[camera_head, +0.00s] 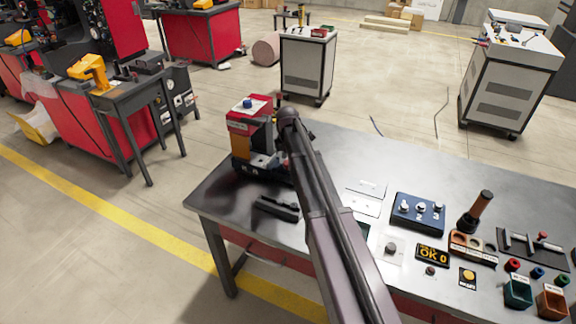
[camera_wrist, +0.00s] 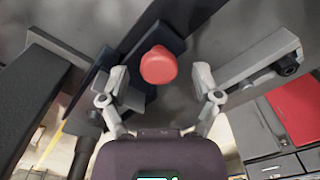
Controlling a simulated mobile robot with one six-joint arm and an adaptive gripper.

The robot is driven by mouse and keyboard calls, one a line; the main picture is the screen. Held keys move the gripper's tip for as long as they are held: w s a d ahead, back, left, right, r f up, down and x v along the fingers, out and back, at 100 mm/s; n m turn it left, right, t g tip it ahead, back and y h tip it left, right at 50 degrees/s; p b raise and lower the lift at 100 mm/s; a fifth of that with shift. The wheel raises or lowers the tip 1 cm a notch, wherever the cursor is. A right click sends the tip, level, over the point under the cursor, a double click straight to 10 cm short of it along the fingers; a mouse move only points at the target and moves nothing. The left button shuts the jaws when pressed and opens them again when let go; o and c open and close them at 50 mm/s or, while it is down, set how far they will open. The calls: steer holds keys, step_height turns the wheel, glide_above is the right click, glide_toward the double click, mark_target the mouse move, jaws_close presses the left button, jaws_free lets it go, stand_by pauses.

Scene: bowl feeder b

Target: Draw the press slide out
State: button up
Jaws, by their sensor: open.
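The press (camera_head: 250,130), a red and black unit with a blue button on top, stands at the left back corner of the table in the head view. My arm crosses in front of its right side, and my gripper cannot be made out there. In the wrist view a round red knob (camera_wrist: 158,65) sits on a dark bar (camera_wrist: 165,30), which looks like the press slide. My gripper (camera_wrist: 162,76) is open, with one finger on each side of the knob. No contact between fingers and knob shows.
The grey table (camera_head: 235,200) also holds a black fixture (camera_head: 277,207) before the press, a blue control box (camera_head: 418,212), an OK display (camera_head: 432,254) and colored bins (camera_head: 517,292) at right. In the wrist view a grey bracket (camera_wrist: 265,68) lies close to the right finger.

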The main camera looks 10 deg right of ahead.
steer(key=shift+f, duration=0.2)
jaws_close()
stand_by(0.3)
steer(key=shift+s, duration=0.2)
